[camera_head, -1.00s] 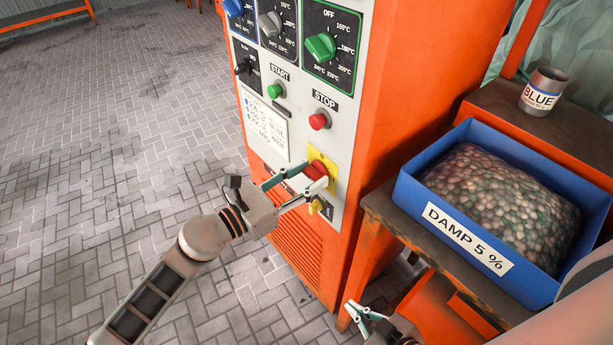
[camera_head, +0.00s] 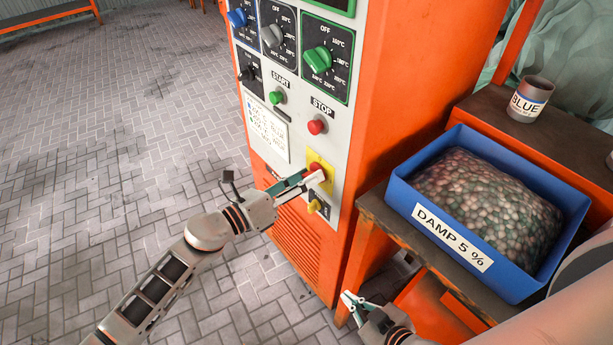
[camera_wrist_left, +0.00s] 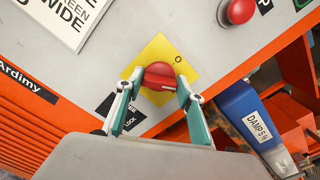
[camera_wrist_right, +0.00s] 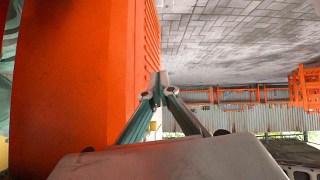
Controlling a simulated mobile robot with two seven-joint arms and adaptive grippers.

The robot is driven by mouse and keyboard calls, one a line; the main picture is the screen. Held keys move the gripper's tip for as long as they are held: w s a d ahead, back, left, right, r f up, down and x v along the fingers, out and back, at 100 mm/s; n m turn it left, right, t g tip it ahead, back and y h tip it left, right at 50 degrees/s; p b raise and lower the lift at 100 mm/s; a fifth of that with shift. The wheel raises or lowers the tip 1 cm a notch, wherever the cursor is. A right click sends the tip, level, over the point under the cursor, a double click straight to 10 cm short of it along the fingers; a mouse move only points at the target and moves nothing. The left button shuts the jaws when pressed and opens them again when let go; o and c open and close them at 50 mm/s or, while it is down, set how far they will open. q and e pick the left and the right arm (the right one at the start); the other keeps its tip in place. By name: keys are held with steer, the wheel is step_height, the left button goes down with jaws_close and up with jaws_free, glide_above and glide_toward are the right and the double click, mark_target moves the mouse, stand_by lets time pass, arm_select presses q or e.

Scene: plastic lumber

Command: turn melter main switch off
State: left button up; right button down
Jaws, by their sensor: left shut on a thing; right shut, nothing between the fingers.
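The melter's main switch is a red rotary knob on a yellow plate (camera_head: 321,168), low on the white front panel. The left wrist view shows the red knob (camera_wrist_left: 158,72) on the yellow plate (camera_wrist_left: 160,47), with an "O" mark at the plate's right. My left gripper (camera_head: 312,179) is at the switch; its fingers are shut on the knob's two sides, as the left wrist view (camera_wrist_left: 158,88) shows. The fingers partly hide the knob in the head view. My right gripper (camera_head: 349,306) is shut and empty, low beside the orange cabinet; its fingertips meet in the right wrist view (camera_wrist_right: 160,88).
Above the switch are a red STOP button (camera_head: 317,127), a green START button (camera_head: 277,97) and several dials. A small yellow part (camera_head: 315,206) sits just below. A blue bin (camera_head: 400,190) of pellets stands on the table at right. The paved floor (camera_head: 110,150) at left is open.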

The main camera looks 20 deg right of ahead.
arm_select(q)
steer(key=n+p, duration=0.3)
steer(key=n, duration=0.4)
steer(key=shift+w+r, duration=0.1)
steer(key=n+p, duration=0.2)
steer(key=n, duration=0.2)
steer(key=shift+f, duration=0.2)
stand_by(0.4)
steer(key=o, duration=1.1)
